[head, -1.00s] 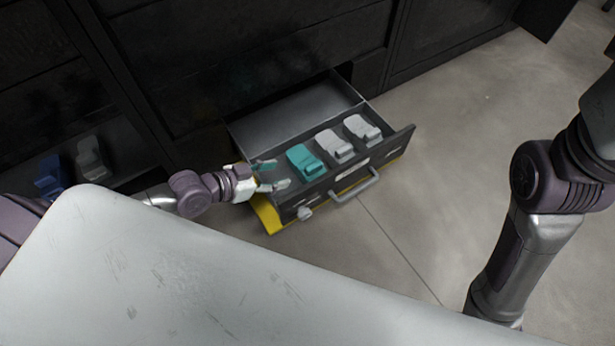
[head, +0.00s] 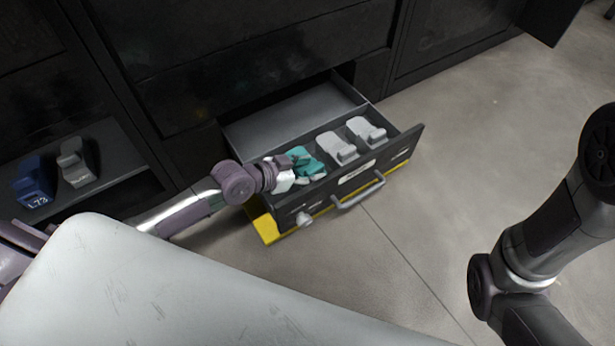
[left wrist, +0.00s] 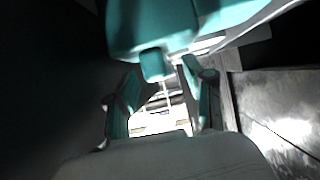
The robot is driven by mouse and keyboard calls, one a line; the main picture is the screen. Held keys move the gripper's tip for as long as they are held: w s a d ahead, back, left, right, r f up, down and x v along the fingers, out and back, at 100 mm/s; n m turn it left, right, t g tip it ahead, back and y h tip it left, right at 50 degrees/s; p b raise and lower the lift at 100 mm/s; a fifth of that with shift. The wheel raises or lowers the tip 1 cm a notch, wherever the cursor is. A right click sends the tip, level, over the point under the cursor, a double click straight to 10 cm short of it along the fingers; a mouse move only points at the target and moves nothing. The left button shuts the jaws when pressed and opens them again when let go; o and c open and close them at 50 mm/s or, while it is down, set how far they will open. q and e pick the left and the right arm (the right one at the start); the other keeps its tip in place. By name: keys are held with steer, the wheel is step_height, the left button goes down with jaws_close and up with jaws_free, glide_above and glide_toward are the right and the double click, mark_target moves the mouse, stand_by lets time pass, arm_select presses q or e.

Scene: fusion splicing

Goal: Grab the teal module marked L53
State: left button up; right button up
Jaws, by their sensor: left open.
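The teal module (head: 311,167) sits in the open drawer, at the left end of a row with two grey modules; no L53 marking is readable on it. My left gripper (head: 302,169) is at the module and partly covers it. In the left wrist view the teal module (left wrist: 150,25) fills the top, with a small tab hanging down near the gap between the fingers. The left gripper (left wrist: 162,90) is open, its teal-padded fingers apart; whether they touch the module I cannot tell. My right arm shows at the right, its gripper out of view.
Two grey modules (head: 338,148) (head: 367,131) stand to the right in the same drawer (head: 405,145). The drawer has a front handle (head: 358,191). A blue module (head: 33,184) marked L73 and another grey module (head: 76,163) stand on a shelf at left. A pale surface (head: 150,290) fills the foreground.

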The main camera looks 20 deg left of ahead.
arm_select(q)
steer(key=shift+x, duration=0.85)
steer(key=shift+c, duration=0.2)
jaws_close()
